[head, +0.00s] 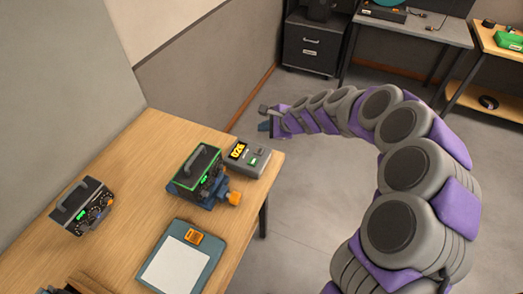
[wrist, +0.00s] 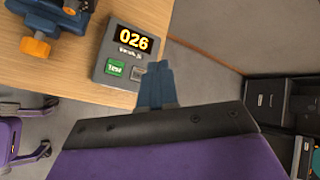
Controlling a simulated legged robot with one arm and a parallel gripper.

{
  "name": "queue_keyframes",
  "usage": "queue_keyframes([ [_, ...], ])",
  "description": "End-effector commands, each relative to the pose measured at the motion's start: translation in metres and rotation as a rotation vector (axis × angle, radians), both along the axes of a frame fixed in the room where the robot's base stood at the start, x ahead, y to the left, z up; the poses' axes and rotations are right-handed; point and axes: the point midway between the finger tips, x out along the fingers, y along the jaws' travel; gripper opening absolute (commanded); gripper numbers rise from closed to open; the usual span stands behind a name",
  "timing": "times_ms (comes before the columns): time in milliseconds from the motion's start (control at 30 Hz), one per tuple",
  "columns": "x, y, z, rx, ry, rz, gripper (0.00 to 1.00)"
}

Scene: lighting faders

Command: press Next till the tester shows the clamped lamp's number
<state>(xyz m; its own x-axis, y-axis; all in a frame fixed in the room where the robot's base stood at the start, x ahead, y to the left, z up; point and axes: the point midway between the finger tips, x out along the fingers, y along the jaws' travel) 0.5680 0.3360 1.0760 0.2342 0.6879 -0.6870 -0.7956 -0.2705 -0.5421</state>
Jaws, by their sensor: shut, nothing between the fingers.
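The grey tester (head: 243,171) lies near the table's far right corner. Its display (wrist: 132,41) reads 026 in yellow digits. Below the display are a green button (wrist: 116,68) and a grey button beside it, partly hidden by my fingers. The lettering is too small to read surely. The clamped lamp (head: 197,162), a dark box with a green-edged top and a handle, sits in a blue clamp (head: 186,195) with an orange knob. I cannot read a number on it. My gripper (head: 265,127) is shut and empty, beyond the tester; its fingertips (wrist: 157,70) overlap the tester's edge in the wrist view.
A second dark box (head: 78,203) with dials stands at the table's left. A blue-grey board (head: 152,270) with white paper and an orange part lies in front. A drawer cabinet (head: 309,48) and other benches stand at the back.

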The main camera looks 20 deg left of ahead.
Motion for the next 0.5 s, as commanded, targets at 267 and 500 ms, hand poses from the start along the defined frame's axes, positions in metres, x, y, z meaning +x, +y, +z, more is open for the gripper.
queue_keyframes([
  [267, 0.022, 0.020, -0.033, 0.002, 0.044, -0.113, 0.00],
  [500, 0.022, 0.011, -0.030, 0.009, 0.045, -0.112, 0.00],
])
